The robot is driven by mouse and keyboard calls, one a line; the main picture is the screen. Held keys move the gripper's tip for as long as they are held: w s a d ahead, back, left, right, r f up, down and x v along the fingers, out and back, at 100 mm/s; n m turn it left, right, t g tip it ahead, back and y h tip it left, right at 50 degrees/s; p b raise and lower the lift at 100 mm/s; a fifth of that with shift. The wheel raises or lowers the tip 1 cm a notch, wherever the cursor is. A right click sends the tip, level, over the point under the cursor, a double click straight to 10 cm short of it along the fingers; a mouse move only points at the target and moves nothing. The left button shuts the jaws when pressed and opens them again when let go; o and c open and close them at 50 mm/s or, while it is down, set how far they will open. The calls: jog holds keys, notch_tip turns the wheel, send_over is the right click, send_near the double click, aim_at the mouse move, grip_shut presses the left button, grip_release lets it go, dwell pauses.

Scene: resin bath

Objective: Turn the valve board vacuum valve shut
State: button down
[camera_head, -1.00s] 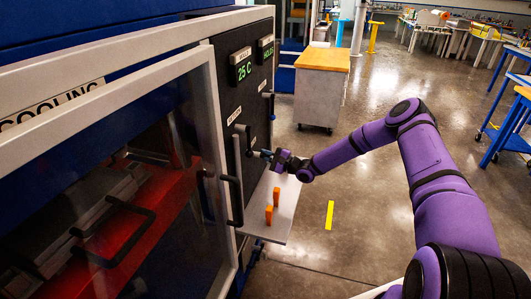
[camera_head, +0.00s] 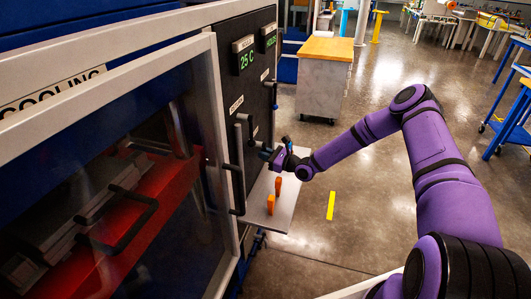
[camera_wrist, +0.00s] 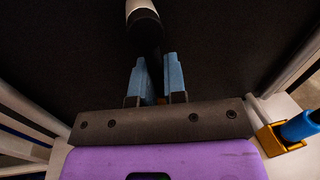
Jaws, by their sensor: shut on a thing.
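The dark valve board (camera_head: 262,80) stands upright on the machine's side. The vacuum valve's black lever (camera_head: 250,132) sits below a small white label too small to read surely. My gripper (camera_head: 267,154) is at the lever's lower end, close to the board. In the wrist view, my blue fingers (camera_wrist: 159,82) close around the black handle (camera_wrist: 148,38), which has a pale section at its upper end. The fingers partly hide the gripped part, and the valve's exact angle is hard to tell.
Another black handle (camera_head: 271,95) is farther along the board. Open floor lies right.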

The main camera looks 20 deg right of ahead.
jog(key=shift+s+f+m, duration=0.25)
jog(key=shift+s+m, duration=0.1)
jog(key=shift+m, duration=0.45)
jog(key=shift+a, duration=0.1)
jog(key=c, duration=1.2)
grip_release()
jog(key=shift+r, duration=0.1)
jog(key=v, duration=1)
jog(key=shift+s+d+r, duration=0.1)
jog(key=shift+s+d, duration=0.15)
jog(key=shift+s, duration=0.05)
